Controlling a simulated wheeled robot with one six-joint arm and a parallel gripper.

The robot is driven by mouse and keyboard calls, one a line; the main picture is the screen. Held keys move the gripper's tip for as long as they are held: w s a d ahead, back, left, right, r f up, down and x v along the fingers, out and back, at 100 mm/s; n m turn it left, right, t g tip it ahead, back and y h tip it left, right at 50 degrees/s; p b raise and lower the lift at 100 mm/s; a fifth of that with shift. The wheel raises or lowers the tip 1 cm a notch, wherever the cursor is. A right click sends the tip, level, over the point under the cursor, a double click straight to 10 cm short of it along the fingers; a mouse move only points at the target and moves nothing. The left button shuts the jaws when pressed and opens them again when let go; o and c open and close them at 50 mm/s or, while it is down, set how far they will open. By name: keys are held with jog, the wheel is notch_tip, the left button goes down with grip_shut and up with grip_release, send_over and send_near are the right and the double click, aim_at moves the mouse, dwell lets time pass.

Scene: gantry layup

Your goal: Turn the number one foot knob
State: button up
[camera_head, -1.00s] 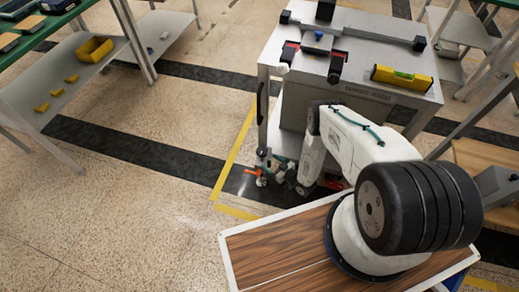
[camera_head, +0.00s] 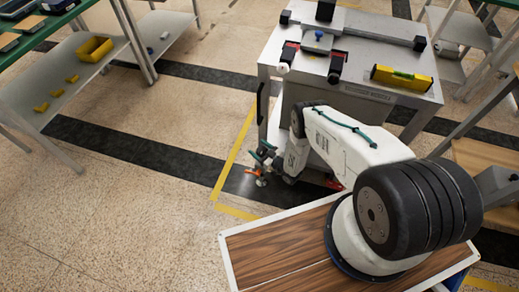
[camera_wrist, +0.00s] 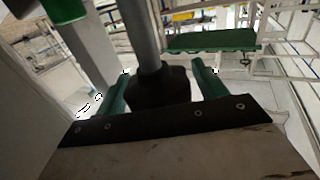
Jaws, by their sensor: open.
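My gripper (camera_head: 263,153) is low beside the near left leg of the grey metal table (camera_head: 350,88), close to the floor. In the wrist view its two green fingers (camera_wrist: 160,78) are spread apart. A dark, knob-like piece (camera_wrist: 162,88) on a grey rod (camera_wrist: 143,35) stands between them, with a gap visible on each side. It looks like a foot knob, but no number is readable. In the head view my gripper and arm hide most of the leg's lower end. A small orange part (camera_head: 261,173) shows just below the gripper.
A yellow level (camera_head: 401,79) and a clamping fixture (camera_head: 322,42) are on the tabletop. A shelf with a yellow bin (camera_head: 94,49) stands at the left. Yellow floor tape (camera_head: 233,153) runs beside the table. The floor at the lower left is clear.

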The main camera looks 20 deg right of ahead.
jog(key=c, duration=1)
jog(key=shift+m+h, duration=0.3)
jog(key=shift+h, duration=0.2)
jog(key=m+t+h, duration=0.1)
jog(key=h, duration=0.1)
jog(key=shift+d+m+h, duration=0.1)
jog(key=shift+m+h, duration=0.2)
jog(key=shift+m, duration=0.1)
jog(key=shift+w+d+m+t+h, duration=0.15)
jog(key=shift+m+t+h, duration=0.15)
jog(key=shift+m+h, duration=0.8)
jog(key=shift+s+d+m+t+h, duration=0.25)
jog(key=shift+m+h, duration=0.35)
jog(key=shift+h, duration=0.9)
jog(key=shift+w+h, duration=0.2)
jog(key=shift+h, duration=0.1)
jog(key=o, duration=1)
